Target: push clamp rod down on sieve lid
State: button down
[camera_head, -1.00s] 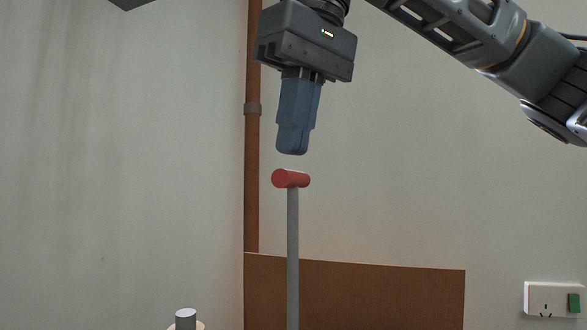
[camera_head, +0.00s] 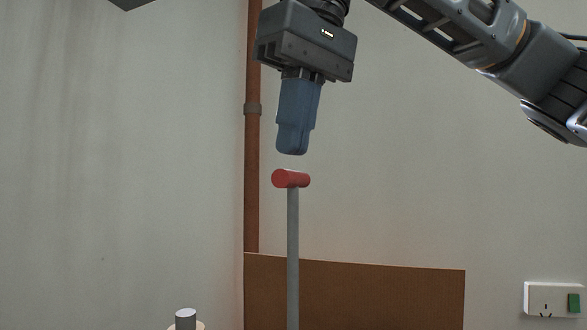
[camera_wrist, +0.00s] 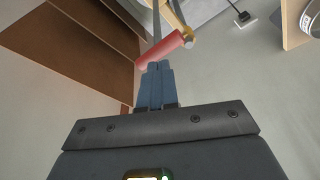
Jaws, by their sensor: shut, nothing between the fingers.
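The clamp rod is a thin grey upright rod (camera_head: 293,255) topped by a red crosswise handle (camera_head: 291,179). My gripper (camera_head: 292,152) has blue fingers, shut and empty, pointing down just above the red handle, with a small gap showing in the head view. In the wrist view, the fingertips (camera_wrist: 158,66) lie close to the red handle (camera_wrist: 163,48); whether they touch cannot be told there. The sieve lid cannot be made out; the rod's lower end is below the head view.
A brown board (camera_head: 380,295) stands behind the rod, and a brown vertical pipe (camera_head: 253,180) runs up the wall. A white socket (camera_head: 552,299) is at lower right. A grey cylinder top (camera_head: 185,315) shows at lower left. The space beside the handle is clear.

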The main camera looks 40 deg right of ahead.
aim_at(295, 187)
jog(key=shift+f, duration=0.1)
jog(key=shift+s+b+x, duration=0.25)
jog(key=shift+b+x, duration=0.4)
jog(key=shift+x, duration=0.35)
jog(key=shift+s+b+x, duration=0.25)
jog(key=shift+b+x, duration=0.4)
jog(key=shift+x, duration=0.4)
jog(key=shift+s+b+x, duration=0.25)
jog(key=shift+b+x, duration=0.4)
jog(key=shift+x, duration=0.35)
jog(key=shift+f, duration=0.2)
jog(key=shift+r, duration=0.15)
jog(key=shift+w+r+p+v, duration=0.1)
jog(key=shift+w+p+v, duration=0.15)
jog(key=shift+p+v, duration=0.8)
jog(key=shift+w+r+p+v, duration=0.1)
jog(key=shift+w+p+v, duration=0.2)
jog(key=shift+p+v, duration=0.8)
jog(key=shift+w+p+v, duration=0.25)
jog(key=shift+p+v, duration=0.65)
jog(key=shift+v, duration=0.25)
